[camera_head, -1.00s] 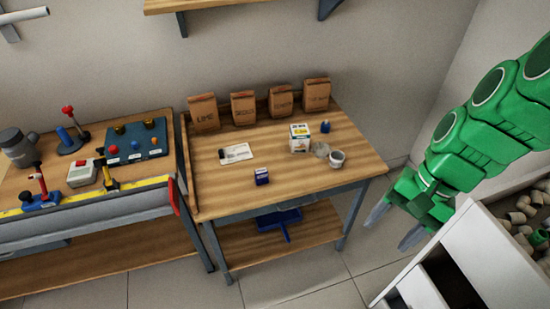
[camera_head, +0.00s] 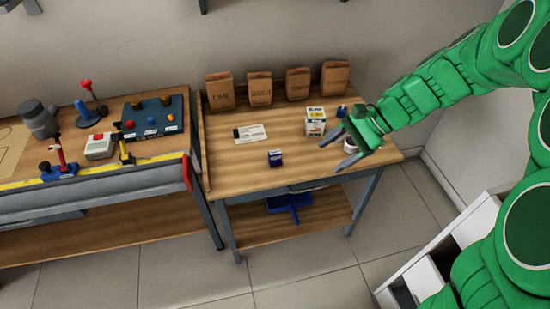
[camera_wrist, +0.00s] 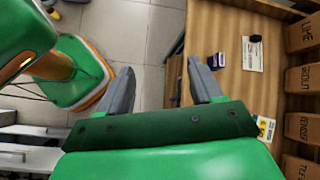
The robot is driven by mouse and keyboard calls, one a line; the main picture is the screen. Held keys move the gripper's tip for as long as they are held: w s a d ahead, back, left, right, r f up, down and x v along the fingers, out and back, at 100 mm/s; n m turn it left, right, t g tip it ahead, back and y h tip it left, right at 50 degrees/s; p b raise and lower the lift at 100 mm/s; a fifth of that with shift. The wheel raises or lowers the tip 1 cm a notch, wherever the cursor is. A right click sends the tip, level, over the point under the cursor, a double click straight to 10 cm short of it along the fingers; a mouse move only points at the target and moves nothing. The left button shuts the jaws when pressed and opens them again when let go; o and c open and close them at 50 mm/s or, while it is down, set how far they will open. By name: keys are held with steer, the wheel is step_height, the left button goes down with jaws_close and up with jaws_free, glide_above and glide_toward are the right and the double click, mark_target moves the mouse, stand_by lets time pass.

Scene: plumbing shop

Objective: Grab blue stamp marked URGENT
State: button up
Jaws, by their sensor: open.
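A small dark-blue block with a pale label (camera_head: 275,158) stands on the wooden table (camera_head: 240,178), near its front edge. It looks like the blue stamp, but its lettering is too small to read. The same blue block shows in the wrist view (camera_wrist: 217,61), just right of the right finger's tip. My gripper (camera_head: 334,157) is open and empty, to the right of the block and apart from it. Its two spread fingers also show in the wrist view (camera_wrist: 160,68).
A white box (camera_head: 316,122), a small blue object (camera_head: 341,111) and a white cup (camera_head: 349,146) stand near my gripper. A white card (camera_head: 252,134) lies behind the block. Several paper bags (camera_head: 260,90) line the back. The tabletop around the block is clear.

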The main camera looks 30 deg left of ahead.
steer(key=w+a+f+m+y, duration=0.25)
steer(key=w+a+f, duration=0.25)
steer(key=a+f, duration=0.3)
steer(key=m+g+y, duration=0.1)
steer(key=m, duration=0.3)
glide_toward(269, 156)
steer(key=shift+s+a+f+n, duration=0.15)
steer(key=shift+a+f, duration=0.1)
steer(key=shift+a, duration=0.2)
steer(key=shift+w+a+f+n, duration=0.1)
steer(key=shift+a+f, duration=0.2)
steer(key=shift+a, duration=0.15)
steer(key=shift+s+a+f, duration=0.1)
steer(key=shift+a+f, duration=0.2)
steer(key=shift+x, duration=3.65)
steer(key=shift+s+d+f, duration=0.1)
steer(key=shift+s+d, duration=0.05)
steer(key=shift+d, duration=0.05)
steer(key=c, duration=1.2)
